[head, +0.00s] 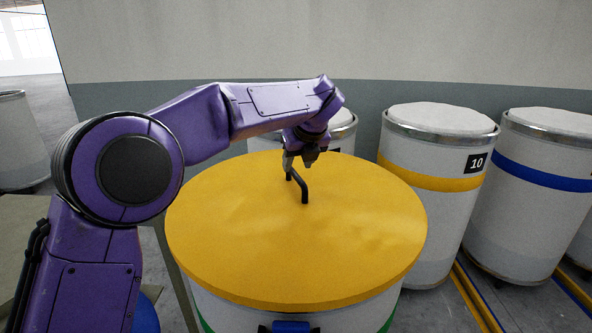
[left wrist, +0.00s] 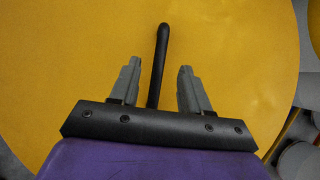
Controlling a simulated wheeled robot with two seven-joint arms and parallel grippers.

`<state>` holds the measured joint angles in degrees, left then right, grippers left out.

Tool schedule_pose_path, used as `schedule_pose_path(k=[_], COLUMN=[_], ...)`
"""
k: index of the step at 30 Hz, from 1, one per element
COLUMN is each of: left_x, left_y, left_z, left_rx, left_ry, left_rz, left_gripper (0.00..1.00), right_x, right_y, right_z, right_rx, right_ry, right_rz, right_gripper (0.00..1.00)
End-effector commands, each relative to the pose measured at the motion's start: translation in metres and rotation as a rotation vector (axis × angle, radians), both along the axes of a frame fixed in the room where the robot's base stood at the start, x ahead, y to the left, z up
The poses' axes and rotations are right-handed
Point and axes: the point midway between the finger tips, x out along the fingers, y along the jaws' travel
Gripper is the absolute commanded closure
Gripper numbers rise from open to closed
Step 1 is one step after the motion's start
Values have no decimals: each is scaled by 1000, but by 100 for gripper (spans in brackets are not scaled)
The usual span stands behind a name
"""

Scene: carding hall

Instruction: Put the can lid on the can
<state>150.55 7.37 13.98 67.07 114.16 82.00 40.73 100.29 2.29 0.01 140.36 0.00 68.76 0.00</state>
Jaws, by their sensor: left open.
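The can lid (head: 330,245) is a large round yellow disc with a black bar handle (head: 304,189) on top. It lies over the white can (head: 240,312) with a green band, covering its mouth; I cannot tell whether it is fully seated. My left gripper (head: 300,163) is over the far half of the lid, at the handle. In the left wrist view its two grey fingers (left wrist: 157,75) are apart, with the handle (left wrist: 160,62) between them and a gap on each side. The yellow lid (left wrist: 70,60) fills most of that view. My right gripper is not in view.
White filled cans stand behind and to the right, one with a yellow band (head: 430,178) and one with a blue band (head: 543,172). Another filled can is partly hidden behind my left gripper. A grey wall (head: 400,45) closes the back. Another can (head: 20,140) stands far left.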

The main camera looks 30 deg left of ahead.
Motion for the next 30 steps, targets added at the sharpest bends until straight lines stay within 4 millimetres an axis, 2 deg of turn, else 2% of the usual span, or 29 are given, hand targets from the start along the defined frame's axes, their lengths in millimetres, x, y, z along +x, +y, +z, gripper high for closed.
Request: schedule_pose_path(k=[1,6,11,15,30], left_x=[-5,-21,-30,-32,-32], left_y=[-6,-24,-33,-36,-36], left_z=[10,47,68,73,73], left_rx=[1,1,1,1,1], left_ry=[-5,-3,-1,1,1], left_rz=[-1,-1,0,0,0], left_gripper=[53,53,53,53,53], right_x=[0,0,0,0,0], right_y=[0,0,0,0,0], right_z=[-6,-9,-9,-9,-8], right_rx=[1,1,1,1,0], right_ry=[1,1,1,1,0], right_rz=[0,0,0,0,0], right_gripper=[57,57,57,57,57])
